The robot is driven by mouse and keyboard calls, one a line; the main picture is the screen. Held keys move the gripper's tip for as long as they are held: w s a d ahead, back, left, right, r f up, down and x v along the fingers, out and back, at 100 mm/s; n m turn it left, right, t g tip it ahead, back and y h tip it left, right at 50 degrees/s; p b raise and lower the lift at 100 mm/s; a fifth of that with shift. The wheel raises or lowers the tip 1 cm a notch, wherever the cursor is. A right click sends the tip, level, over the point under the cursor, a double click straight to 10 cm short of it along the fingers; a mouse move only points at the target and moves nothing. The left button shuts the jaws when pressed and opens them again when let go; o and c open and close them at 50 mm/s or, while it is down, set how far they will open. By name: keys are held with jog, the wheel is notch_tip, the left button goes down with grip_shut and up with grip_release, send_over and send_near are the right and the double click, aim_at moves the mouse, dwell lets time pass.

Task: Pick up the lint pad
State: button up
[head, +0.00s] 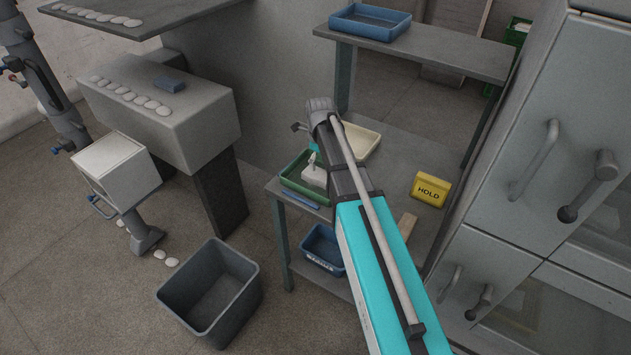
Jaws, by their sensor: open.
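No thing in view is marked as the lint pad. A small blue-grey block (170,85) looks most like a pad. It lies on top of a grey machine box (205,122) at the left, behind a row of white discs. A white object with a narrow raised top (314,175) stands in the green tray (293,183), and I cannot tell what it is. My arm runs from the lower right up to the middle, over the low table. My gripper cannot be made out, and the block is well to the left of the arm.
A grey bin (208,327) and a white box on a stand (112,162) are on the floor at left. The low table holds a cream tray (366,136) and a yellow HOLD block (431,189). Grey cabinets (530,120) close off the right. Floor at lower left is mostly clear.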

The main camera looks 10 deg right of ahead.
aim_at(320, 174)
jog(key=shift+f, duration=0.35)
jog(key=shift+s+f+b, duration=0.2)
jog(key=shift+f+b, duration=2.35)
jog(key=shift+b, duration=0.15)
jog(key=shift+c, duration=0.3)
jog(key=c, duration=0.6)
